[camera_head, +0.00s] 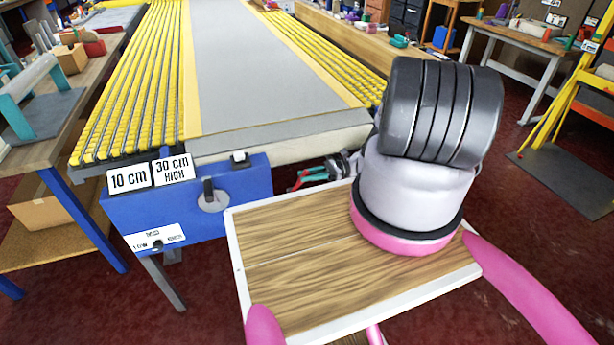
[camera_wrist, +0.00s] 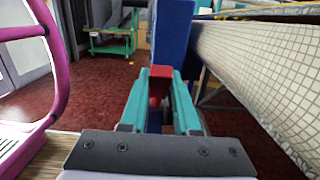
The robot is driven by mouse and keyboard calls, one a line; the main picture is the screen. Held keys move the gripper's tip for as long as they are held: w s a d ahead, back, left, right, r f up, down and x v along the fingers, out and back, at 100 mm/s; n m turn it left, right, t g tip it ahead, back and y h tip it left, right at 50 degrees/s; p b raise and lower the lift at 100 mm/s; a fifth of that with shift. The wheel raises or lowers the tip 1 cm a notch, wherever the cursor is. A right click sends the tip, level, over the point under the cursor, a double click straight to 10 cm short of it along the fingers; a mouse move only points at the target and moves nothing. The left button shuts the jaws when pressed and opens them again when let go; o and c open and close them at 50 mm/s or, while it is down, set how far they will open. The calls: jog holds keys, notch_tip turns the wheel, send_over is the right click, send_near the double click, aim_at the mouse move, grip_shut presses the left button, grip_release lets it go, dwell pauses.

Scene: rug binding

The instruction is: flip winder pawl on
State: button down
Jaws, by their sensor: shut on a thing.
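My gripper (camera_wrist: 161,82) has teal fingers, shut on a small red piece (camera_wrist: 160,71) that shows between the fingertips. The red piece is in front of a blue upright (camera_wrist: 173,35) and appears to be the winder pawl; its pivot and exact position are hidden. In the head view my gripper (camera_head: 297,183) is low at the near end of the long table, right of the blue panel (camera_head: 185,205), with its fingers pointing left. The pale roll (camera_wrist: 262,65) lies right of the fingers in the wrist view.
The blue panel carries a round dial (camera_head: 212,201) and "10 cm" and "30 cm HIGH" labels. The long table (camera_head: 245,60) has yellow slatted strips. A wooden bench (camera_head: 35,115) stands left.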

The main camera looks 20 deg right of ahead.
jog(key=c, duration=0.6)
grip_release()
jog(key=shift+d+f, duration=0.1)
jog(key=shift+c, duration=0.2)
notch_tip(320, 180, up, 10)
jog(key=shift+r, duration=0.1)
